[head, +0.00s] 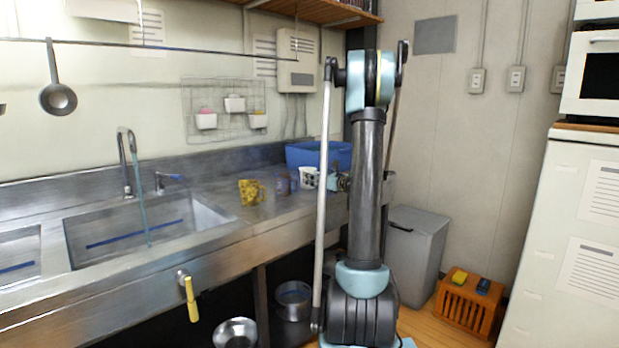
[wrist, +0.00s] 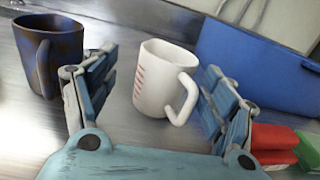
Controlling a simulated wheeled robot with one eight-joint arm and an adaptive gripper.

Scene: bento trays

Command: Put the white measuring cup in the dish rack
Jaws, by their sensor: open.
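The white measuring cup (wrist: 157,84) with red markings stands upright on the steel counter in the wrist view, its handle toward the lower right. My gripper (wrist: 160,95) is open, with one finger on each side of the cup in the picture; I cannot tell whether either finger touches it. In the head view the cup (head: 308,178) shows beside my arm, and my gripper is largely hidden behind the arm. The blue bin (head: 305,153) stands behind the cup and also shows in the wrist view (wrist: 245,75). I cannot tell whether it is the dish rack.
A dark blue-brown mug (wrist: 50,60) stands left of my gripper. A yellow patterned mug (head: 250,192) stands farther left on the counter (head: 210,178). Red and green items (wrist: 275,140) lie right of my gripper. The sink (head: 135,228) is at the left.

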